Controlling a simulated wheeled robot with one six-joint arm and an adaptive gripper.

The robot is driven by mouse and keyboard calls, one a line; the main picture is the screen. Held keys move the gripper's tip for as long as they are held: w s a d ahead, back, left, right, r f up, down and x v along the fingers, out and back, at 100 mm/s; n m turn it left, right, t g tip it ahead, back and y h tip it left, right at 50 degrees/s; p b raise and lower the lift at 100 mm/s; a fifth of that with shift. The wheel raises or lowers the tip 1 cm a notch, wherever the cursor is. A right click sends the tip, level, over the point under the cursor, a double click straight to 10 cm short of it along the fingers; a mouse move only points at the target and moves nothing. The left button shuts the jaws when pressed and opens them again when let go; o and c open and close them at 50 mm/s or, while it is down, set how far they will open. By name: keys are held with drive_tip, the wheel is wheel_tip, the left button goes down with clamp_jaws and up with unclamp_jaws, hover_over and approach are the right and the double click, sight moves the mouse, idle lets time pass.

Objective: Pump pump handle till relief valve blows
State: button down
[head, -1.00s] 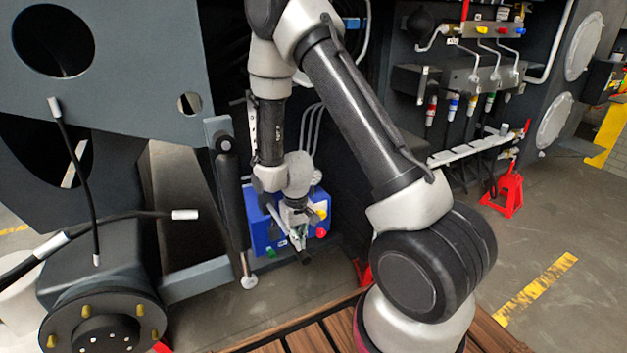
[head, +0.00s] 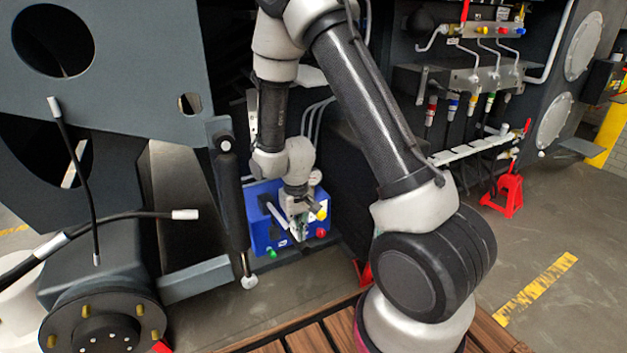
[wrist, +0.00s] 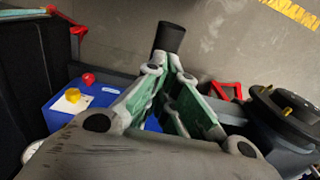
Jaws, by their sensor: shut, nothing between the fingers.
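The blue pump unit (head: 262,238) stands low by the chassis, with a yellow knob (head: 321,213), a red knob (head: 321,233) and a green one (head: 271,254). A pale rod (head: 276,217) slants across its front. The black cylindrical end of the pump handle (wrist: 169,37) shows just beyond my fingertips in the wrist view; I cannot tell whether they touch it. My gripper (head: 299,238) is shut in front of the pump, also seen in the wrist view (wrist: 172,70). A round gauge (head: 315,177) is partly hidden. I cannot pick out the relief valve.
A dark upright cylinder (head: 232,205) stands left of the pump, near a wheel hub (head: 105,325). Loose hoses (head: 130,217) cross the left side. A red jack stand (head: 508,190) and valve manifolds (head: 485,75) are right.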

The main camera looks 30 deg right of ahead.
drive_tip(key=shift+w+f, duration=0.55)
drive_tip(key=shift+f, duration=5.2)
drive_tip(key=r, duration=0.4)
drive_tip(key=s+r, duration=0.1)
drive_tip(key=r, duration=0.7)
drive_tip(key=shift+s+r, duration=0.2)
drive_tip(key=shift+r, duration=0.05)
drive_tip(key=shift+f, duration=0.1)
drive_tip(key=shift+w+f, duration=0.6)
drive_tip(key=shift+f, duration=4.5)
wheel_tip(320, 180, up, 12)
drive_tip(key=shift+s+r, duration=0.15)
drive_tip(key=shift+r, duration=0.1)
